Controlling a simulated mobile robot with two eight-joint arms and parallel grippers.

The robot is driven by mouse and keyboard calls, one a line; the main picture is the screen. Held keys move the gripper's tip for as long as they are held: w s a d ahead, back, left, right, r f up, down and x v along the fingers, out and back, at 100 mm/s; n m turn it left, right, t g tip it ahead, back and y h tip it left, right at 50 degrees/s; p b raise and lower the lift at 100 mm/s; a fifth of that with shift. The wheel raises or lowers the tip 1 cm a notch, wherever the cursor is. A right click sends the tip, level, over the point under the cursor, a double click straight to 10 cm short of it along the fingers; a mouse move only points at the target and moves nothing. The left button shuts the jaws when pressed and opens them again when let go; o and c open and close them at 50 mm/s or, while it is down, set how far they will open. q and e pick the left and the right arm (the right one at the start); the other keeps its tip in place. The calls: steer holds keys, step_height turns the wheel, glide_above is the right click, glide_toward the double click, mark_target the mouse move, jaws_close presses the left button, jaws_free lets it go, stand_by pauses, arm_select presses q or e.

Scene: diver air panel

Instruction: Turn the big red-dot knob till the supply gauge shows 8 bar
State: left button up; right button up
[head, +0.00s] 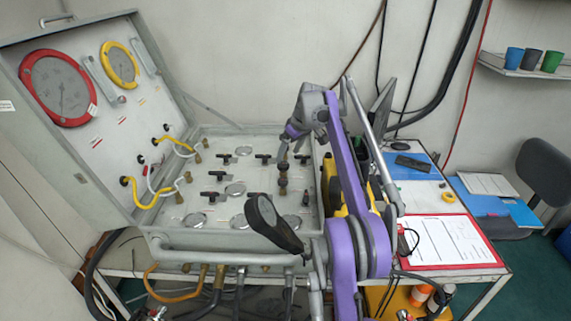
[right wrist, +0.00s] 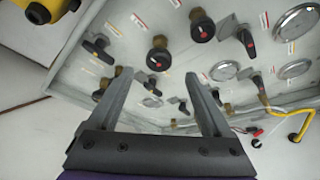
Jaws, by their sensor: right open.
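The open case holds a grey panel (head: 215,150) with several valves and dials. Two round black knobs with red marks show in the right wrist view: one (right wrist: 158,60) lies just beyond my fingertips, the other (right wrist: 203,27) farther up and right. I cannot tell which is the bigger. My right gripper (right wrist: 158,78) is open and empty, its fingers apart and pointing at the panel. In the head view it (head: 292,150) hangs over the panel's right part, partly hiding it. A red-rimmed gauge (head: 60,88) and a yellow-rimmed gauge (head: 119,64) sit in the lid; their readings are too small to tell.
Black lever valves (right wrist: 96,46) and round dials (right wrist: 299,22) surround the knobs. Yellow hoses (head: 130,190) run between lid and panel. Right of the case lie a clipboard (head: 440,240), a yellow tape roll (head: 448,197) and a dark phone (head: 412,163). A pipe (head: 210,243) runs along the case's front.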

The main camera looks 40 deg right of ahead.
mark_target(284, 164)
steer(key=x, duration=0.5)
steer(key=shift+f, duration=0.25)
steer(key=shift+d, duration=0.1)
jaws_close()
